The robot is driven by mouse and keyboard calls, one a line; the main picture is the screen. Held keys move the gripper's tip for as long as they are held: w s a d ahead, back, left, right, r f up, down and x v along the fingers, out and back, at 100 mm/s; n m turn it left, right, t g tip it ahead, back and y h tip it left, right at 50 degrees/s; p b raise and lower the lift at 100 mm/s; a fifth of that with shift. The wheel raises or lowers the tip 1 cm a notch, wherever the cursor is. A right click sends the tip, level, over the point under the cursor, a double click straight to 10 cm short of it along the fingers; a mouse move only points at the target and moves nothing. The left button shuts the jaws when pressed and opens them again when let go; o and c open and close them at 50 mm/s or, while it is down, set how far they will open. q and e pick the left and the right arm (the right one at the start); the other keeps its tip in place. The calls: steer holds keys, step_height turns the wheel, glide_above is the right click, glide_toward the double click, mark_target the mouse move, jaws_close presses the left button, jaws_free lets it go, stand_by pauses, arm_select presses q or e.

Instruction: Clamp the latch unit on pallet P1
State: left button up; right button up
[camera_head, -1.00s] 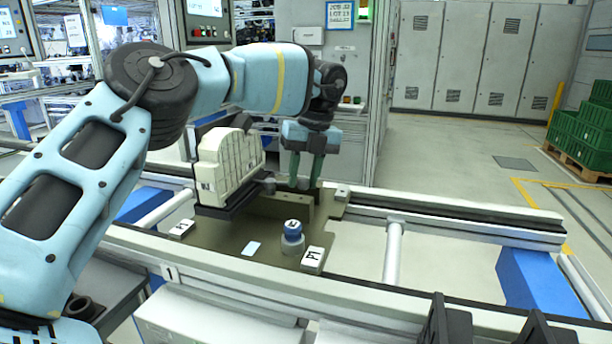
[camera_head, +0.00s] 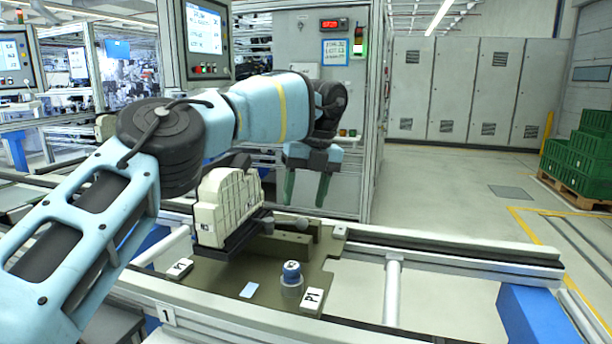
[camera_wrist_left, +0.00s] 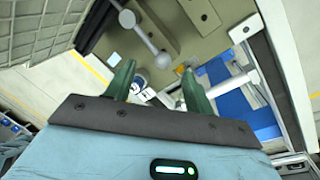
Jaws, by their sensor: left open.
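The latch unit (camera_head: 228,208) is a cream, ribbed block on a dark base. It stands on the olive plate of pallet P1 (camera_head: 228,273), which carries a P1 label (camera_head: 312,299). Beside the unit is a grey lever (camera_head: 285,222) with a ball knob; in the wrist view the lever (camera_wrist_left: 147,40) runs towards the gap between my fingers. My left gripper (camera_head: 306,192) is open and empty, its green fingers pointing down above the lever, apart from it. Its fingertips (camera_wrist_left: 158,68) also show in the wrist view. My right gripper is out of view.
A blue-topped round piece (camera_head: 291,271) stands on the pallet near the P1 label. The conveyor's rails (camera_head: 450,245) run left to right around the pallet. A cabinet post (camera_head: 377,130) rises behind the gripper. Green crates (camera_head: 580,155) are far right.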

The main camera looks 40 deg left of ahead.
arm_select(q)
step_height(320, 180, up, 2)
steer(key=shift+w+d+r+p, duration=0.1)
steer(key=shift+w+r+p, duration=0.05)
steer(key=shift+p, duration=0.9)
steer(key=shift+w+r+p, duration=0.1)
steer(key=shift+r+p, duration=0.4)
steer(key=shift+p, duration=0.25)
